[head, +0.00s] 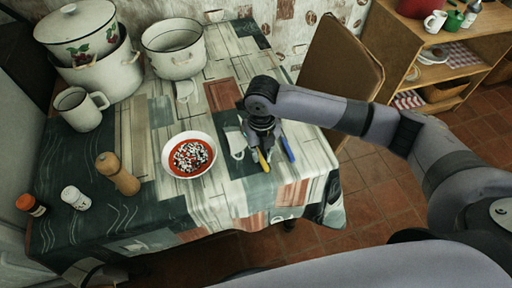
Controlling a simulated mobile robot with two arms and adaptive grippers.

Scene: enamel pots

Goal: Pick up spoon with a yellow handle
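The yellow handle of a spoon (264,161) shows on the patterned tablecloth near the table's front right part. The rest of the spoon is hidden beneath my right gripper. My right gripper (265,146) points down over the yellow handle from above. Its fingers are small and partly covered by its own body, so I cannot tell whether they are open, shut or touching the handle. My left gripper is not in view.
A blue-handled utensil (288,148) lies close right of the gripper. A chair (338,72) stands beyond the table's right edge.

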